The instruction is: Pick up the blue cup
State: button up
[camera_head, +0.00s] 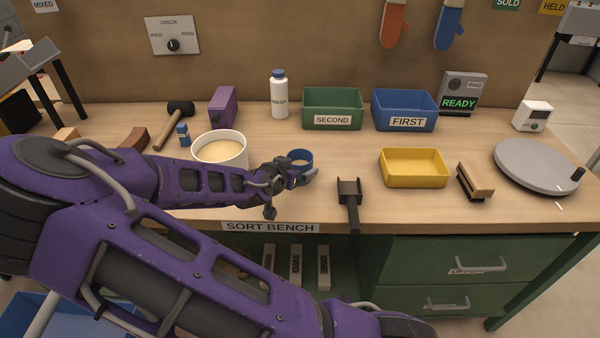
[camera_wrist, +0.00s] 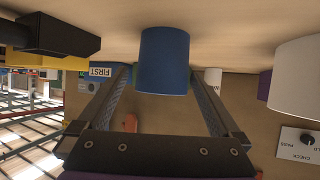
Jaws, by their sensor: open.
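The blue cup (camera_head: 301,154) stands on the bench near the middle in the head view, partly hidden by my gripper (camera_head: 287,172). In the wrist view, which is upside down, the blue cup (camera_wrist: 164,60) fills the centre between the fingertips of my gripper (camera_wrist: 163,72). My gripper is open, with one finger on each side of the cup. A narrow gap seems to show at each side, and I cannot tell how deep the cup sits between the fingers.
A white tub (camera_head: 219,140) with cream contents is close left of the cup, beside my arm. Green (camera_head: 333,103) and blue (camera_head: 404,106) bins stand behind. Bench is clear just behind the cup.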

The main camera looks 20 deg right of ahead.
jog(key=shift+b+x, duration=0.45)
jog(key=shift+x, duration=3.1)
jog(key=shift+w+a, duration=0.1)
jog(key=shift+a, duration=0.05)
jog(key=c, duration=1.4)
